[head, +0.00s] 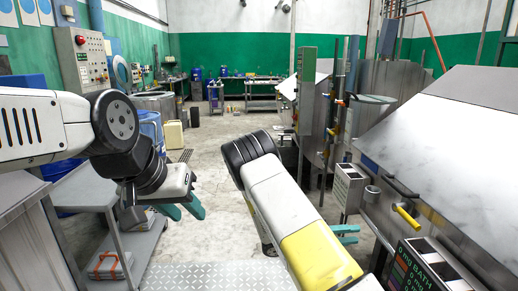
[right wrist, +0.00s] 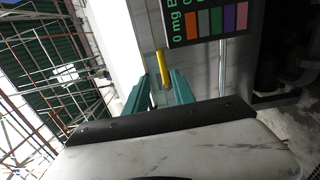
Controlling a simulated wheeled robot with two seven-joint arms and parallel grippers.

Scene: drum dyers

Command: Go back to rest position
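My left gripper (head: 185,209) hangs at the left of the head view, beside the grey cart. Its two teal fingers are apart, with nothing seen between them. My right arm reaches across the middle of the head view. My right gripper (head: 350,235) is partly hidden behind that arm, near the machine on the right. In the right wrist view my right gripper (right wrist: 162,85) has its teal fingers apart and empty. The yellow handle (head: 405,215) of the machine also shows in the right wrist view (right wrist: 163,68), beyond the fingertips; no contact is visible.
A steel machine (head: 460,135) with a display panel (head: 425,270) stands close on the right. A grey cart (head: 80,190) stands under my left arm. A control cabinet (head: 82,58) is at the left. The concrete floor (head: 213,150) is clear toward the back.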

